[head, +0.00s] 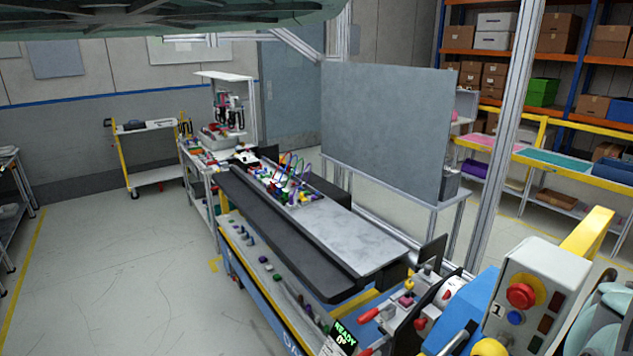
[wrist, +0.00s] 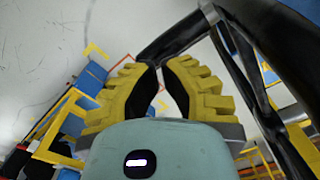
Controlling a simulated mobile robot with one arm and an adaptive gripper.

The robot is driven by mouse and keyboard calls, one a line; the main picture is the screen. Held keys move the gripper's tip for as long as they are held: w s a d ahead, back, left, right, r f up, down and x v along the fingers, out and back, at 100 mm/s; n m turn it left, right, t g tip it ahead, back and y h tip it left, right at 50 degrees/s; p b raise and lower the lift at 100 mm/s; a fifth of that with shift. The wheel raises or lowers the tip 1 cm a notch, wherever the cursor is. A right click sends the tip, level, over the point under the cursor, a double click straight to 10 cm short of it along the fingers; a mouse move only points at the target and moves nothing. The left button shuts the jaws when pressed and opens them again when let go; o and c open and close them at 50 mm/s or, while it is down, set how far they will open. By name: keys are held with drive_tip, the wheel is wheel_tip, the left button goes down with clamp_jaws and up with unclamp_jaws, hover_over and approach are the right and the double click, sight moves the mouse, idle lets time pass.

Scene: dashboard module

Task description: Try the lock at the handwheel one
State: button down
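In the wrist view, my gripper (wrist: 160,66) has yellow ribbed fingers with black pads. Its tips come together with at most a thin gap, and nothing shows between the pads. A thick black curved bar with a spoke (wrist: 244,62), which looks like part of a handwheel, arcs just beyond the tips and down the right side. I cannot tell whether the tips touch it. In the head view, a control box (head: 538,290) marked 1 has a red button (head: 521,295) and a blue button. No whole handwheel or lock shows clearly there.
A long workbench with a grey top (head: 345,232) runs through the middle, with coloured knobs and red-handled clamps (head: 372,313) at its near end. A grey panel (head: 385,125) stands behind it. A metal post (head: 508,140) rises at right. The floor (head: 100,260) at left is clear.

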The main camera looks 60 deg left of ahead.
drive_tip(key=shift+f+b, duration=1.5)
drive_tip(key=shift+f, duration=0.15)
drive_tip(key=shift+r, duration=0.1)
idle(0.4)
drive_tip(key=shift+r+p, duration=3.25)
drive_tip(key=shift+r, duration=0.8)
